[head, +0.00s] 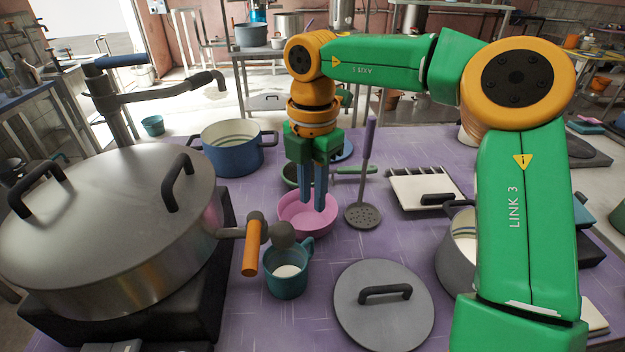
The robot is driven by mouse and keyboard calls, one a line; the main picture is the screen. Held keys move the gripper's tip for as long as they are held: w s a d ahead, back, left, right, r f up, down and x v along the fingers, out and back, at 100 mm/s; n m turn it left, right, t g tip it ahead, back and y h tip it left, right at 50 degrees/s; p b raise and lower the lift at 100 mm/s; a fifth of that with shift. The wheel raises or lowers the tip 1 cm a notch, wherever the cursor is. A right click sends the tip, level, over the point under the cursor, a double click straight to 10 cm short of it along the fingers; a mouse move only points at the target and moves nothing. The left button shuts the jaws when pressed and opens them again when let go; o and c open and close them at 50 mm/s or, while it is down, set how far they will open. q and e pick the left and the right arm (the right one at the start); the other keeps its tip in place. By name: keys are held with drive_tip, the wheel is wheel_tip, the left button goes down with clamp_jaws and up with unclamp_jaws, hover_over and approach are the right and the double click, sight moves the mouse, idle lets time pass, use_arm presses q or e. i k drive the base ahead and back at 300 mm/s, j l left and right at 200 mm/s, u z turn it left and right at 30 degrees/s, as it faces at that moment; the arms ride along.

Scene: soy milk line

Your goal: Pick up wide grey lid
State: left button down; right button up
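The wide grey lid (372,325) lies flat on the purple table at the front, right of centre. It is a round grey disc with a black bar handle (385,293) on top, and nothing covers it. My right gripper (314,208) points down over the pink bowl (290,222), behind and left of the lid and well apart from it. Its two fingers are close together, with nothing visible between them; I cannot tell whether they are open or shut. My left gripper is not in view.
A large steel cooker (95,240) with a tap fills the left. A teal mug (287,285) stands left of the lid, a grey pot (457,255) right of it. A skimmer (362,214), blue pot (232,150) and white board (425,195) stand farther back.

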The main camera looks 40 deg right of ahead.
sight(382, 305)
drive_tip(key=k+j, duration=1.2)
drive_tip(key=k, duration=0.05)
